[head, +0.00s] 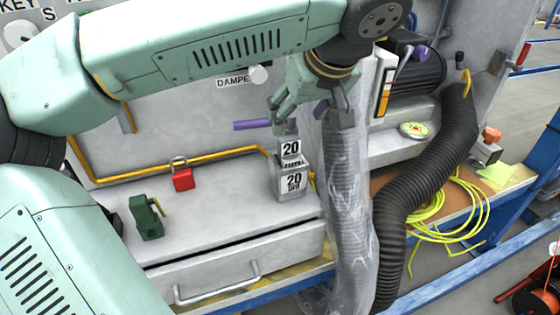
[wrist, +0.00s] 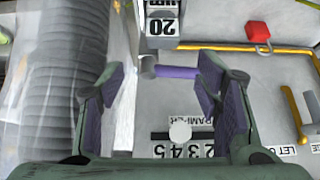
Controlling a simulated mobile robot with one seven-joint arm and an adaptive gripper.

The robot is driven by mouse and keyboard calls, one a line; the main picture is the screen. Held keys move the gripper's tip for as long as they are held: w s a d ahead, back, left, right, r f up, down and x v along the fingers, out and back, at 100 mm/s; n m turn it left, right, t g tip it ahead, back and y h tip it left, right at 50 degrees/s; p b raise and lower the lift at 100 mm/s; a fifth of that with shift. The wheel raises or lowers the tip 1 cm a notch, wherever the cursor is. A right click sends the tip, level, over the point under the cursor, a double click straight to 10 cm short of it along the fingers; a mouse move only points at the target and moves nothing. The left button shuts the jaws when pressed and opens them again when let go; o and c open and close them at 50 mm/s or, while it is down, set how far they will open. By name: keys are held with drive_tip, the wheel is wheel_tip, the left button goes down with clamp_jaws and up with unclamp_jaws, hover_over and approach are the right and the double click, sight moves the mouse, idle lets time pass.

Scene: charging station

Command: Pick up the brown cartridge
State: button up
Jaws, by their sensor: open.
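I cannot make out a brown cartridge for sure in either view. My gripper (head: 312,118) is open above the shelf, close to the grey block labelled 20 (head: 291,180). In the wrist view its two purple-padded fingers (wrist: 160,85) are spread with nothing held between them. A purple rod (wrist: 178,72) shows beyond the gap between the fingers; it also shows in the head view (head: 252,125), left of the gripper. The labelled block also appears at the top of the wrist view (wrist: 162,28). My arm and the clear-wrapped hose hide part of the back panel.
A red padlock (head: 182,180) and a dark green item (head: 148,218) stand on the shelf (head: 225,210). A clear-wrapped hose (head: 347,200) and a black ribbed hose (head: 425,180) stand right of the block. A yellow cable (head: 440,205) lies further right. The shelf's middle is clear.

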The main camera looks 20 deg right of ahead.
sight(290, 139)
drive_tip(key=x, duration=0.3)
drive_tip(key=shift+f, duration=0.1)
drive_tip(key=f, duration=0.2)
drive_tip(key=w+f, duration=0.1)
drive_tip(key=f, duration=0.1)
drive_tip(key=shift+w+a, duration=0.1)
drive_tip(key=shift+a, duration=0.15)
drive_tip(key=shift+w+f, duration=0.3)
drive_tip(key=shift+f, duration=0.2)
drive_tip(key=shift+c, duration=0.4)
clamp_jaws()
